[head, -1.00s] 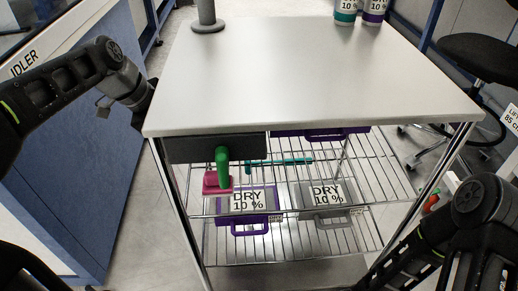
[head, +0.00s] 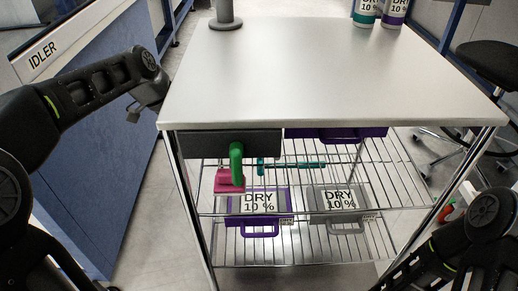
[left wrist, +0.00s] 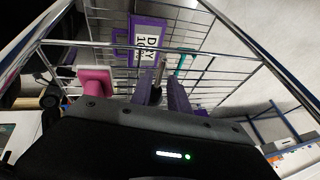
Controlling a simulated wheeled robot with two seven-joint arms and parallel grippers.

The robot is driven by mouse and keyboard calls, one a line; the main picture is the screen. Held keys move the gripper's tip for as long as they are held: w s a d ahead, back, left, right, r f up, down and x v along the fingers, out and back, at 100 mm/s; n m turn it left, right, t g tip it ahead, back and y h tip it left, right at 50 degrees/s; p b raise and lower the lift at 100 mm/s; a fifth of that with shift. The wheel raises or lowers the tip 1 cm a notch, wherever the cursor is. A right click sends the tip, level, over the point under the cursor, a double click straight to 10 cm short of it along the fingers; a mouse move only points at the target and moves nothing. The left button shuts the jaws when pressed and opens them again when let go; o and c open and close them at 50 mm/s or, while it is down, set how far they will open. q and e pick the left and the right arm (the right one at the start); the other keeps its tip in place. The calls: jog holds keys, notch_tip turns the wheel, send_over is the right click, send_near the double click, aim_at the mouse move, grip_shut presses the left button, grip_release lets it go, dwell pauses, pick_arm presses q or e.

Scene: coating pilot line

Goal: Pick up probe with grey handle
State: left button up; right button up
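In the left wrist view a slim grey rod-like thing (left wrist: 159,74), possibly the grey-handled probe, lies between the finger shapes of my left gripper (left wrist: 162,92). The fingers look apart; contact with it is unclear. In the head view this gripper is hidden by the cart's left edge. A teal stick-like thing (head: 291,164) lies on the wire shelf (head: 385,185); teal also shows in the left wrist view (left wrist: 183,62).
The steel cart top (head: 320,75) is mostly bare, with a grey post (head: 225,12) and two labelled bottles (head: 365,10) at the back. A purple bin (head: 262,226) and a grey bin (head: 345,218) sit below. Shiny posts and shelf wires bound the space.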

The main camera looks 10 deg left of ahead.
pick_arm(q)
jog(key=b+x, duration=0.1)
jog(key=x, duration=0.2)
jog(key=shift+w+d+f, duration=0.1)
jog(key=shift+f, duration=0.15)
jog(key=shift+c, duration=0.4)
grip_shut()
